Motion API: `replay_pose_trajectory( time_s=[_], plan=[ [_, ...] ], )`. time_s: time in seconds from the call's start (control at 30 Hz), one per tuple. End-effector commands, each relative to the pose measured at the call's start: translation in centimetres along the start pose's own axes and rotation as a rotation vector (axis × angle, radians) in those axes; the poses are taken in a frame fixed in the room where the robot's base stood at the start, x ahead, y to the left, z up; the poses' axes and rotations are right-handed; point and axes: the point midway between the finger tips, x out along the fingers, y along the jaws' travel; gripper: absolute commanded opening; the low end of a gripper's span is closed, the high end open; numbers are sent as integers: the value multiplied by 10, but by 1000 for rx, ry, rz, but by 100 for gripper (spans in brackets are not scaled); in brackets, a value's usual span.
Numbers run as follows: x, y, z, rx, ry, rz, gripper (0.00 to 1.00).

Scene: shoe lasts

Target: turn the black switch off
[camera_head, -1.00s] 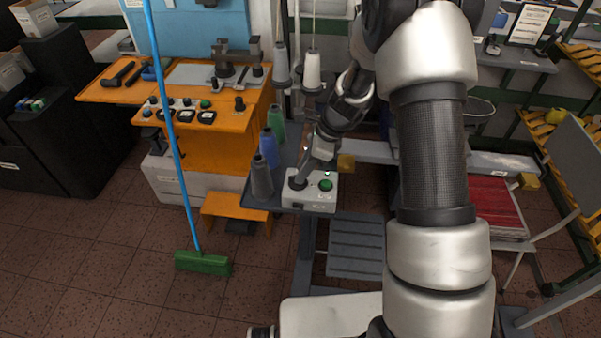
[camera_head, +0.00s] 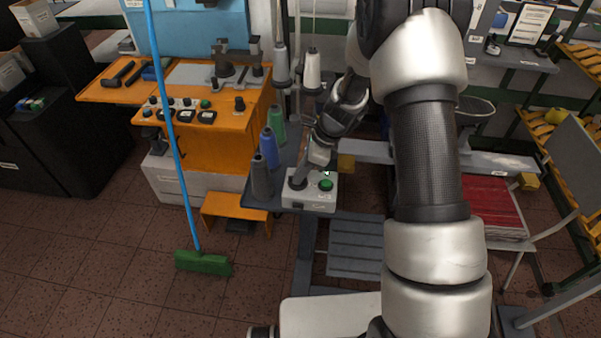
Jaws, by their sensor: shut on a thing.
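The black switch (camera_head: 297,183) is a round dark knob on the left of a white control box (camera_head: 312,202). A green button (camera_head: 326,184) sits on the right of the same box. My gripper (camera_head: 301,175) reaches down from the upper right, with its fingertips at the black switch. It is shut on the switch. The fingers partly cover the knob, so I cannot make out which way it points.
The box stands on a small dark table (camera_head: 260,198) beside grey, blue and green thread cones (camera_head: 269,148). An orange machine bench (camera_head: 205,145) is to the left. A blue-handled broom (camera_head: 203,263) stands in front of it. Floor at lower left is clear.

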Motion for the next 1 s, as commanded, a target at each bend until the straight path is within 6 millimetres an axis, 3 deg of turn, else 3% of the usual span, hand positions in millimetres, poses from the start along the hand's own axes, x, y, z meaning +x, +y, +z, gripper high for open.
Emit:
replay_pose_trajectory(
  time_s=[0.37,1.0],
  plan=[
    [0,-3,0,-187,0,76,0],
    [2,-7,2,-747,1,307,0]
  ],
)
